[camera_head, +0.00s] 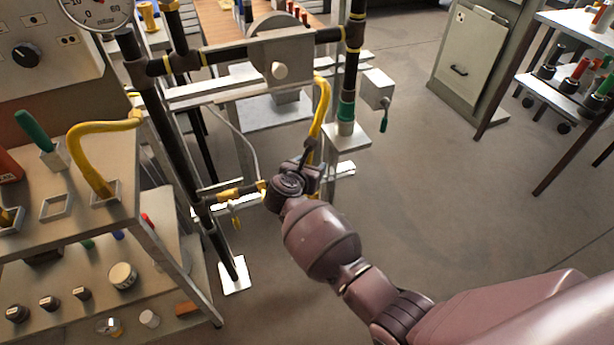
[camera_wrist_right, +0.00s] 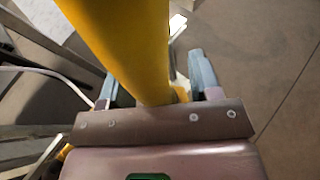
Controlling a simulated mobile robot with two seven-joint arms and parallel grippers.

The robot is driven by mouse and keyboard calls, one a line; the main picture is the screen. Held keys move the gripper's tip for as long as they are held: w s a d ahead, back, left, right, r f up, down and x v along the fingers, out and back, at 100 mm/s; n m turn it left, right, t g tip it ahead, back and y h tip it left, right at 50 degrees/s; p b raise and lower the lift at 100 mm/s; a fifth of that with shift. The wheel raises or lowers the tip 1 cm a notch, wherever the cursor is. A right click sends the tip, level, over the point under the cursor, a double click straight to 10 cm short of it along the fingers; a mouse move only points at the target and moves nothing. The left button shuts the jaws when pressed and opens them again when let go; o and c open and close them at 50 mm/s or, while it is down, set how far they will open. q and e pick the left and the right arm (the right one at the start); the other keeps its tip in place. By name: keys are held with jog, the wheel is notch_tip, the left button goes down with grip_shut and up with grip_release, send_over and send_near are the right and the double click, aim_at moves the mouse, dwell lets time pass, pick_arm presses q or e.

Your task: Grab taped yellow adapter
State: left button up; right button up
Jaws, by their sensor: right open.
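A yellow curved pipe piece (camera_head: 322,100), which looks like the adapter, stands upright on the pipe frame, just beyond my right gripper (camera_head: 309,158). In the right wrist view the yellow piece (camera_wrist_right: 125,40) runs large between the two grey fingers of the right gripper (camera_wrist_right: 152,80). The fingers are apart, one on each side of it, and I cannot tell whether either touches it. Its lower end is partly hidden by the gripper. I cannot make out tape on it. My left gripper is not in view.
Dark pipes (camera_head: 155,110) with yellow bands and a grey box (camera_head: 283,58) stand close by. A second curved yellow pipe (camera_head: 90,160) is in a holder on the left shelf (camera_head: 120,205). A grey valve box (camera_head: 376,88) is to the right. The floor (camera_head: 450,190) at right is clear.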

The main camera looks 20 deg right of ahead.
jog(key=c, duration=1.1)
jog(key=shift+o, duration=0.2)
jog(key=shift+r, duration=0.15)
